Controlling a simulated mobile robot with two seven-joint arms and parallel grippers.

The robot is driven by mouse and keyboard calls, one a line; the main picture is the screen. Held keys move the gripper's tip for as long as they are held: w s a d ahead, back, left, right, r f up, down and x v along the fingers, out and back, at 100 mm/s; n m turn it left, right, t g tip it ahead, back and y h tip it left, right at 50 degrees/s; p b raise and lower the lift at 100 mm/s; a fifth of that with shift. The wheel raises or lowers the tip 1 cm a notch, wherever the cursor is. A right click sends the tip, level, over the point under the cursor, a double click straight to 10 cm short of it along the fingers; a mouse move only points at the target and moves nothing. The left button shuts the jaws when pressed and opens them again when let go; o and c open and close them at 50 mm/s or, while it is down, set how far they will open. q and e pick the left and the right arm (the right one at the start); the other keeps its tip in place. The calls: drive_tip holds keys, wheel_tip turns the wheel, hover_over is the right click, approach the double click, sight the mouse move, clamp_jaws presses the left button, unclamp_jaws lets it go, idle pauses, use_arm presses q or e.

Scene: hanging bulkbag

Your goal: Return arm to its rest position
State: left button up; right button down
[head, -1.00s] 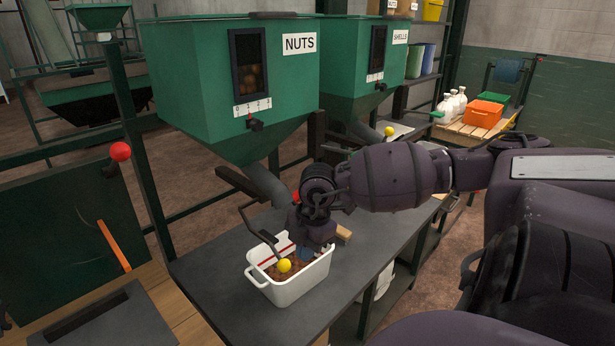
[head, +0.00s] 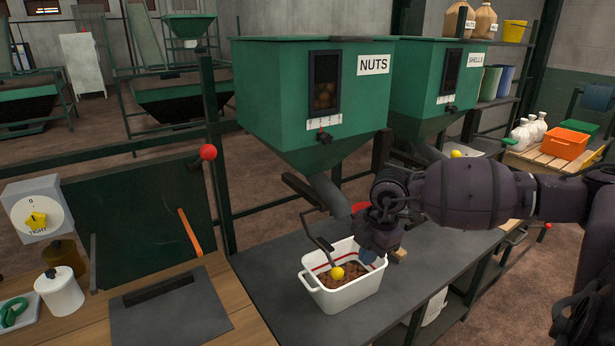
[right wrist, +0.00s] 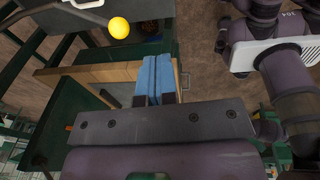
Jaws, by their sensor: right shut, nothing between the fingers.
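My right arm reaches in from the right in the head view. My right gripper (head: 368,258) points down at the right rim of a white tub (head: 345,300), in front of the NUTS hopper (head: 315,95). Its blue-padded fingers (right wrist: 155,78) are together with nothing between them in the right wrist view. Whether they touch the tub's rim is unclear. The tub holds brown nuts (head: 345,275). A bent lever with a yellow knob (head: 337,272) hangs over the tub; a yellow knob (right wrist: 119,27) also shows in the right wrist view.
The grey bench (head: 285,310) is clear left of the tub. A red knob (head: 208,152) on a post stands at left. A dial box (head: 36,210) and jars (head: 60,290) stand on the wooden table. The SHELLS hopper (head: 440,85) and shelving stand behind my arm.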

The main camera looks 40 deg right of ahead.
drive_tip(key=w+a+r+n+t+y, duration=0.4)
drive_tip(key=w+a+n+t+y, duration=0.3)
drive_tip(key=a+t+y, duration=0.4)
drive_tip(key=s+f+m+t+h, duration=0.35)
drive_tip(key=f+m+h, duration=0.65)
drive_tip(key=f+m, duration=0.4)
drive_tip(key=s+a+f+m+g+h, duration=0.1)
drive_tip(key=s+a+f+m+g, duration=0.1)
drive_tip(key=s+f, duration=0.5)
drive_tip(key=s+a+f+m+g+h, duration=0.1)
drive_tip(key=s+a+f+m+g, duration=0.1)
drive_tip(key=s+a+f+m, duration=0.3)
drive_tip(key=s+f+m, duration=0.2)
drive_tip(key=s, duration=0.2)
drive_tip(key=shift+a+g, duration=0.15)
drive_tip(key=shift+g, duration=0.2)
